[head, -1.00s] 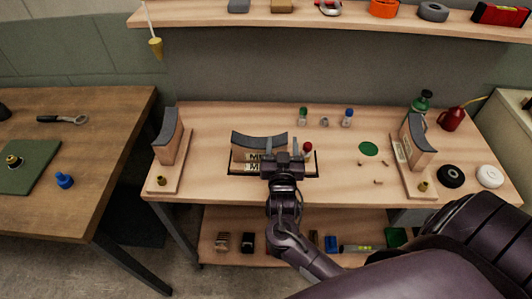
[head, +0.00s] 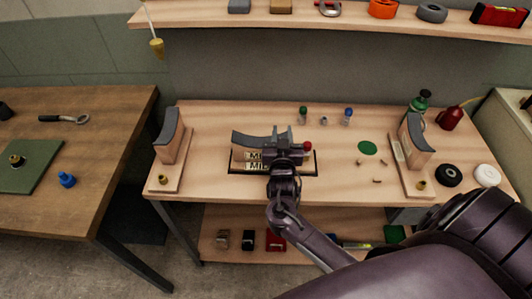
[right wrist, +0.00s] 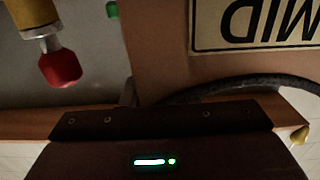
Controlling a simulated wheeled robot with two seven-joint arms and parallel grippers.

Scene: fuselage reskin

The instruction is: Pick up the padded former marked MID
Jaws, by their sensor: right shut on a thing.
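The padded former marked MID (head: 243,152), a wooden block with a grey curved pad on top, stands upright at a black-edged place on the workbench. A second MID label (head: 257,167) shows just below its own. My right gripper (head: 283,137) is shut on the right part of the former and hides that end. In the right wrist view the wooden face and its upside-down MID label (right wrist: 258,24) are close in front of the gripper. The fingertips are hardly visible there. I cannot tell whether the former is clear of the bench. My left gripper is not in view.
Similar padded formers stand on wooden bases at the left (head: 170,140) and right (head: 417,145). A red-tipped item (head: 308,146) is close to the right of my gripper; small bottles (head: 348,116) stand behind.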

